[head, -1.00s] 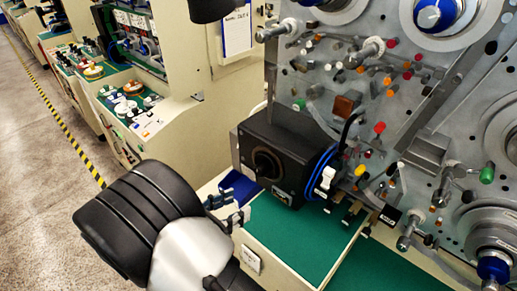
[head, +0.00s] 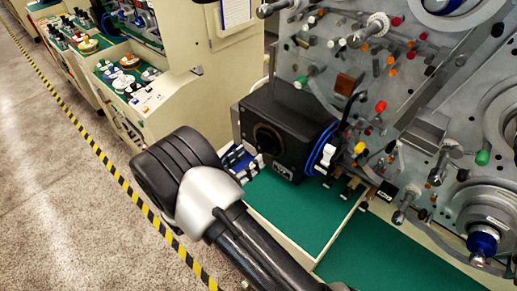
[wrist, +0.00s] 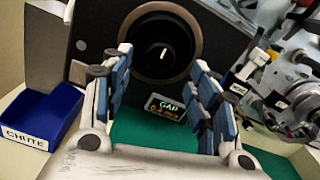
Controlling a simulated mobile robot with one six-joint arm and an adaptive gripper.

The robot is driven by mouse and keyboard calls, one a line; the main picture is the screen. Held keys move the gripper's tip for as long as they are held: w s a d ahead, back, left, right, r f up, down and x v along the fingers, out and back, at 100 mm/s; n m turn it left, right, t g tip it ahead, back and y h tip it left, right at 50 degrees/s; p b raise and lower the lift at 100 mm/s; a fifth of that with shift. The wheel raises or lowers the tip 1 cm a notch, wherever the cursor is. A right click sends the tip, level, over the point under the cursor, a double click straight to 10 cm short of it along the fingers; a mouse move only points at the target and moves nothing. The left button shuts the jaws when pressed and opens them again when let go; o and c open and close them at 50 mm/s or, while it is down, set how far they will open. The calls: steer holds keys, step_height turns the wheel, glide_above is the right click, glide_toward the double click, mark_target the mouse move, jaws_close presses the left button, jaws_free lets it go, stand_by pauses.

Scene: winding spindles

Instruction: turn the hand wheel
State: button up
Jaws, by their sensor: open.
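The hand wheel appears to be the round black knob (wrist: 160,48) with a white mark and a brownish ring around it, on the face of a black box (head: 290,115). The knob also shows in the head view (head: 268,138). The mark stands nearly upright. A plate reading "GAP 0.4 mm" (wrist: 166,109) sits below it. My gripper (wrist: 160,75) is open and empty, its blue-padded fingers apart, below and to either side of the knob in the picture. In the head view my gripper (head: 248,163) is just left of the box; contact cannot be told.
A blue bin labelled "CHUTE" (wrist: 42,112) stands left of my gripper. Blue cables (head: 322,148) run along the box's right side. A grey panel with several pegs and rollers (head: 400,90) rises at the right. The green bench top (head: 300,215) is clear in front.

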mark_target(259, 150)
steer(key=x, duration=0.5)
steer(key=shift+w+d, duration=0.1)
steer(key=shift+w, duration=0.1)
steer(key=shift+c, duration=0.5)
steer(key=c, duration=1)
